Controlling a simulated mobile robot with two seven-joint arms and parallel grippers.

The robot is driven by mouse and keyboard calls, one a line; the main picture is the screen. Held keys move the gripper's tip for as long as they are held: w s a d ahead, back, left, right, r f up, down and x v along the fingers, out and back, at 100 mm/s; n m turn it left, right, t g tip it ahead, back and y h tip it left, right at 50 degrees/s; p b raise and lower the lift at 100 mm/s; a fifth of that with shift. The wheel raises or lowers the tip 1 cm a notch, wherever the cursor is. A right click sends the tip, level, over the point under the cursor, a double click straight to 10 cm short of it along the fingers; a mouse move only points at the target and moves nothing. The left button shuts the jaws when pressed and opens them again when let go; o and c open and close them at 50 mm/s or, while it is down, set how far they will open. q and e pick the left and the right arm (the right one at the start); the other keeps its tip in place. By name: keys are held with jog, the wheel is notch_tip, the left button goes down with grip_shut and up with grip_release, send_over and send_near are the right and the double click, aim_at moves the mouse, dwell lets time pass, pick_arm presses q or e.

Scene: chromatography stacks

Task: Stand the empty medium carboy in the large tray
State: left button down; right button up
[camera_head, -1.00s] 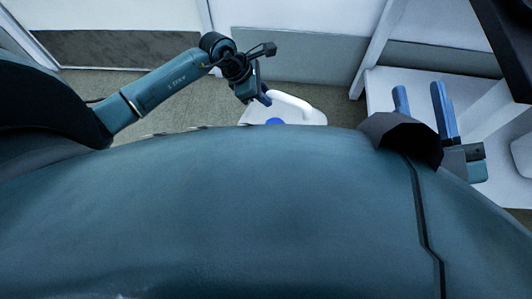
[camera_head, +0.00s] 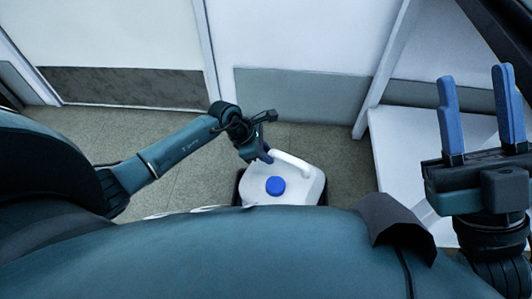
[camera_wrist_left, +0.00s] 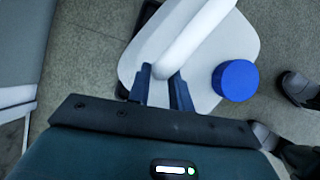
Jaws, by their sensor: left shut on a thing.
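A white carboy (camera_head: 300,188) with a blue cap (camera_head: 275,186) and a white loop handle stands out beyond my body in the head view; its lower part is hidden. My left gripper (camera_head: 262,155) is shut on the carboy's handle. In the left wrist view, the fingers (camera_wrist_left: 161,80) straddle the handle (camera_wrist_left: 185,42), with the blue cap (camera_wrist_left: 235,80) to the right. My right gripper (camera_head: 478,105) is open and empty at the right, its blue fingers pointing up. I cannot make out the large tray for certain.
A dark edge (camera_head: 239,186) shows beside and beneath the carboy; I cannot tell what it belongs to. A white surface (camera_head: 405,150) lies at the right, behind my right gripper. Walls with grey lower panels (camera_head: 300,95) stand behind, with bare floor (camera_head: 190,185) at the left.

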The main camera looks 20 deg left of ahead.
pick_arm(q)
jog(key=c, duration=1.3)
grip_release()
jog(key=shift+f, duration=0.1)
jog(key=shift+o, duration=0.2)
jog(key=shift+r, duration=0.2)
jog(key=p+v, duration=0.6)
jog(key=v, duration=0.6)
pick_arm(e)
notch_tip(320, 180, down, 7)
jog(key=m+g+h, duration=0.1)
jog(key=m+h, duration=0.6)
jog(key=shift+a+m, duration=0.3)
jog(key=shift+a, duration=0.05)
jog(key=shift+f, duration=0.1)
